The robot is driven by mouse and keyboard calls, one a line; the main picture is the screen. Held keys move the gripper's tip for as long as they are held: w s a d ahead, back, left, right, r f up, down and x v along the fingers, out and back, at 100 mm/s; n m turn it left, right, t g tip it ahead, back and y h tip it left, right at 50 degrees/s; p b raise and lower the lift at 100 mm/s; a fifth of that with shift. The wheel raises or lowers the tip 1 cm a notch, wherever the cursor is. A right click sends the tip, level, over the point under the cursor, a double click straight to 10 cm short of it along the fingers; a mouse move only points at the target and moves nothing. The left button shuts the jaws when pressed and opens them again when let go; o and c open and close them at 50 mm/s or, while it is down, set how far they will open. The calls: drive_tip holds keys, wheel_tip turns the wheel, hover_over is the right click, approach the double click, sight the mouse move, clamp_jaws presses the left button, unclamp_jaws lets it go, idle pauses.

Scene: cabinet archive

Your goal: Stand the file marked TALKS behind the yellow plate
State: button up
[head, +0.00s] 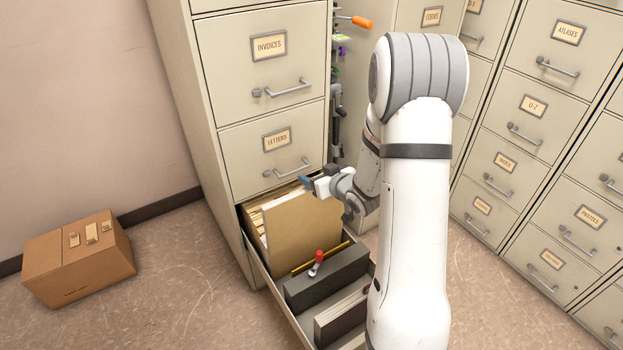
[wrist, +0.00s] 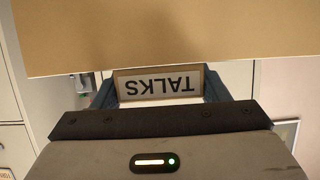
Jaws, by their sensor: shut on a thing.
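The tan TALKS file (head: 302,232) is upright at the open drawer, in front of the packed folders and on their side of the thin yellow plate (head: 335,256). Its lower edge is close to that plate. I cannot tell whether it touches the drawer floor. My gripper (head: 319,183) is shut on the file's top tab. In the wrist view the TALKS label (wrist: 160,86) reads upside down between the fingers, with the tan sheet (wrist: 150,35) beyond it. Most of the yellow plate is hidden; only its top strip shows.
The open drawer has a dark block (head: 330,278) with a red-knobbed lever (head: 319,258), and more files (head: 343,313) nearer the front. Packed folders (head: 257,219) fill the back. My arm covers the drawer's right side. A cardboard box (head: 75,265) sits on the floor at left.

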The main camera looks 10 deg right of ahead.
sight(322, 227)
idle(0.3)
wheel_tip(322, 227, down, 20)
drive_tip(key=b, duration=1.9)
drive_tip(key=shift+w+f, duration=0.1)
drive_tip(key=shift+f, duration=0.35)
drive_tip(key=o, duration=1.2)
drive_tip(key=shift+o, duration=0.9)
drive_tip(key=shift+f, duration=0.1)
drive_tip(key=shift+o, duration=0.2)
drive_tip(key=shift+s, duration=0.2)
